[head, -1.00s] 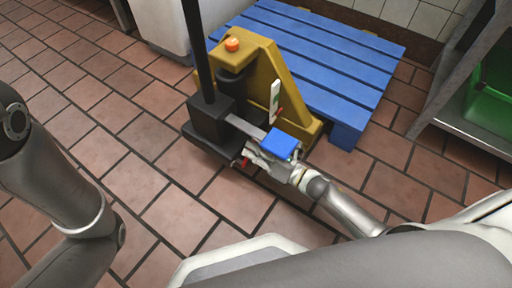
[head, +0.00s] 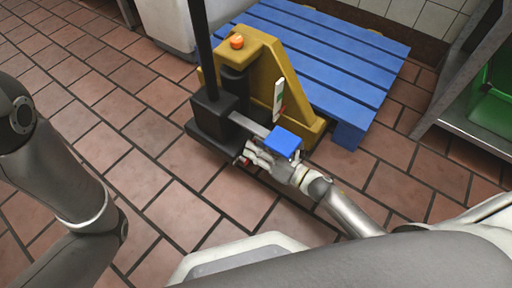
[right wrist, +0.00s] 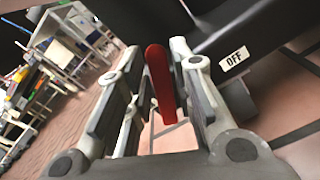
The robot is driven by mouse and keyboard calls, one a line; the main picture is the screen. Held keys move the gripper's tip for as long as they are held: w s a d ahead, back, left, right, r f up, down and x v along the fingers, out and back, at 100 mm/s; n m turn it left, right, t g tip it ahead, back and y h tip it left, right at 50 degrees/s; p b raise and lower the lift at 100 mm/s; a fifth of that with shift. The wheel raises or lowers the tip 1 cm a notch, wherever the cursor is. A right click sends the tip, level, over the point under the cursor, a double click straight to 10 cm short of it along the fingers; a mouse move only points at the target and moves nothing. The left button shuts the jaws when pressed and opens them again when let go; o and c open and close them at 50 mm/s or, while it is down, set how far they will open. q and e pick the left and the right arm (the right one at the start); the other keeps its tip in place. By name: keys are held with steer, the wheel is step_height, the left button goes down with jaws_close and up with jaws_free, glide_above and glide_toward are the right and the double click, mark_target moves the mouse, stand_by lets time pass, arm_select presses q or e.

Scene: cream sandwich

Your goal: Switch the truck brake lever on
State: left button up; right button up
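The yellow and black pallet truck (head: 258,62) stands at the upper middle of the head view. Its red brake lever (right wrist: 160,80) shows in the right wrist view, close beside a white "OFF" label (right wrist: 234,60) on the black base. My right gripper (right wrist: 158,62) has its two fingers on either side of the lever, with floor visible between the lever and the fingers. In the head view, my right gripper (head: 250,157) is low beside the black base, and its fingers mostly hide the lever. My left arm shows at the left edge, but its gripper is out of view.
A blue pallet (head: 325,55) lies behind the truck. A metal shelf (head: 450,115) with a green crate (head: 492,100) stands at the right. The tiled floor (head: 110,115) left of the truck is clear. The truck's black upright handle (head: 200,45) rises from its base.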

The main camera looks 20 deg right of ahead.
steer(key=shift+o, duration=0.9)
steer(key=shift+s, duration=0.1)
steer(key=v, duration=1.2)
